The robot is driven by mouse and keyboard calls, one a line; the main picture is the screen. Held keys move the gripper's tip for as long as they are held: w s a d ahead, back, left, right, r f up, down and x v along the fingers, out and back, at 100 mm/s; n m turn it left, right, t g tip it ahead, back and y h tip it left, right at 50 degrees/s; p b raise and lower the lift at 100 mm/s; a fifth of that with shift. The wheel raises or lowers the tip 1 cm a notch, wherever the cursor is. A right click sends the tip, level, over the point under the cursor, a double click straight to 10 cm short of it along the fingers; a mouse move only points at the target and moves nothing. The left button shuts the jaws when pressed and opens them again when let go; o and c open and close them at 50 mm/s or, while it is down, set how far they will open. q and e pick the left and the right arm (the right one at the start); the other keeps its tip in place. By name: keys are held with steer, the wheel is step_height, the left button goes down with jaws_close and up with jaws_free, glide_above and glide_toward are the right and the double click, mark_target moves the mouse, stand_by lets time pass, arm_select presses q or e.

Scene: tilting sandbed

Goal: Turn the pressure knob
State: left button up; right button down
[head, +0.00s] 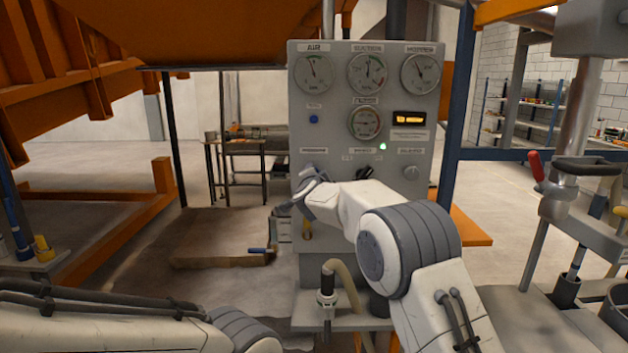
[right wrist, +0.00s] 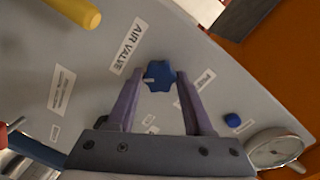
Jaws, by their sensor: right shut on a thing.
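The grey control panel (head: 345,220) stands upright ahead of me. A small blue knob (right wrist: 158,77) is on its face in the right wrist view, near the "AIR VALVE" label (right wrist: 126,46). My right gripper (right wrist: 159,73) is shut on this knob, one finger on each side. In the head view my right gripper (head: 306,186) is at the left column of the panel, below the AIR gauge (head: 313,73), and it hides the knob there. Of my left arm, only links show at the lower left of the head view; its gripper is out of frame.
A blue button (head: 314,119) sits above the gripper; a black selector (head: 364,172) and a grey knob (head: 411,172) lie to its right. A yellow handle (right wrist: 77,11) is near the gripper. A hose (head: 343,283) rises below the panel. An orange frame (head: 110,240) stands left.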

steer(key=shift+m, duration=0.3)
steer(key=shift+f, duration=0.1)
steer(key=shift+c, duration=1.5)
jaws_free()
steer(key=shift+d, duration=0.1)
steer(key=shift+s, duration=0.15)
steer(key=s+r+b, duration=0.1)
steer(key=s+b, duration=0.3)
steer(key=s, duration=0.6)
steer(key=shift+s, duration=0.1)
